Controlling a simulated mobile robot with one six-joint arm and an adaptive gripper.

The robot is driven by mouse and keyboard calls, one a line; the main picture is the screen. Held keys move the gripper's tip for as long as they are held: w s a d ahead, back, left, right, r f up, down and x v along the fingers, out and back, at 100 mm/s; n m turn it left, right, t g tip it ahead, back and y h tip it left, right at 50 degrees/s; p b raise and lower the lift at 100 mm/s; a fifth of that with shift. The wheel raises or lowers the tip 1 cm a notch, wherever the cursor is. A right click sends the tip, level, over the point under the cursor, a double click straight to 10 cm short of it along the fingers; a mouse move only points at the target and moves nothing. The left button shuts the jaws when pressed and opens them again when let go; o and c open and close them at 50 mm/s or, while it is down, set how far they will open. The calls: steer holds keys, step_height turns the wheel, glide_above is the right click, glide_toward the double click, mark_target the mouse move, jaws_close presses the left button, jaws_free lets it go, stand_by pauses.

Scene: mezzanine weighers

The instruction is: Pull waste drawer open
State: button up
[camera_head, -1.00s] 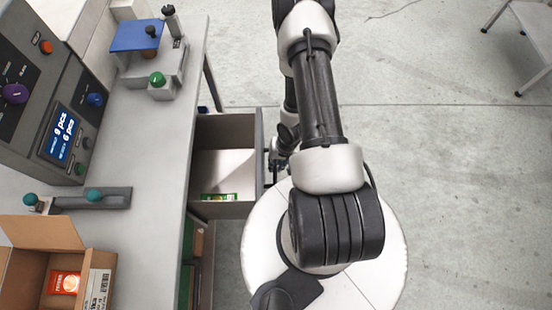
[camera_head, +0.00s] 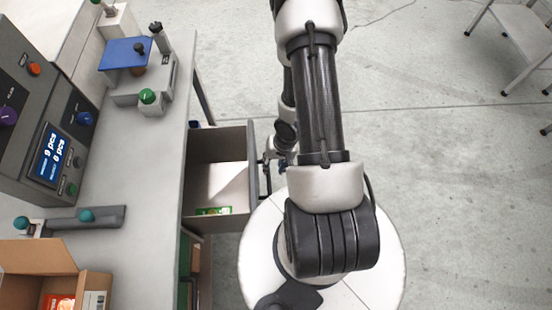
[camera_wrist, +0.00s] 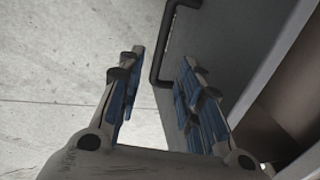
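The waste drawer (camera_head: 219,143) stands pulled out from under the bench in the head view, its inside showing. A small green packet (camera_head: 213,211) lies at its near end. The dark drawer handle (camera_wrist: 157,60) shows on the grey drawer front (camera_wrist: 210,50) in the wrist view. My gripper (camera_wrist: 163,62) is open, with its two blue-padded fingers apart. The lower end of the handle appears between the fingers in that picture; I cannot tell whether they touch it. In the head view my gripper is small and partly hidden at the drawer's outer side.
The bench (camera_head: 140,165) runs along the left. It carries a grey counting machine (camera_head: 45,120), a scale with a blue plate (camera_head: 128,53) and an open cardboard box (camera_head: 40,258). A metal stand (camera_head: 515,40) is at the upper right.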

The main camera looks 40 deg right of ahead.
steer(key=shift+s+d+r, duration=0.15)
steer(key=shift+d+r, duration=0.05)
steer(key=shift+r, duration=0.85)
steer(key=shift+s+d+r, duration=0.1)
steer(key=shift+d+r, duration=0.05)
steer(key=shift+r, duration=0.85)
